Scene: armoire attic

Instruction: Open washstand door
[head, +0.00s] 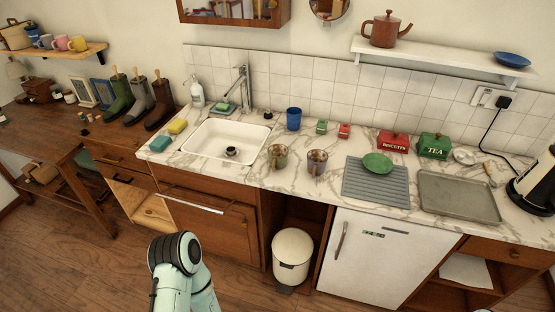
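The washstand is a long wooden unit with a white marble top (250,173) and an inset white sink (226,139). Below the sink is a brown wooden door panel (222,230) with a pale horizontal bar (193,200) across its upper part. To the panel's left, a pale wood surface (145,207) shows in a gap in the front; I cannot tell whether the door is ajar. A pale green arm link of mine rises at the bottom, in front of the panel's lower left. Neither gripper is in view.
A white bin (292,256) stands in an open bay right of the panel, beside a white fridge (384,257). Two metal mugs (317,162) stand near the counter's front edge. A wooden table (50,145) is at left. Bare floor (85,260) lies at lower left.

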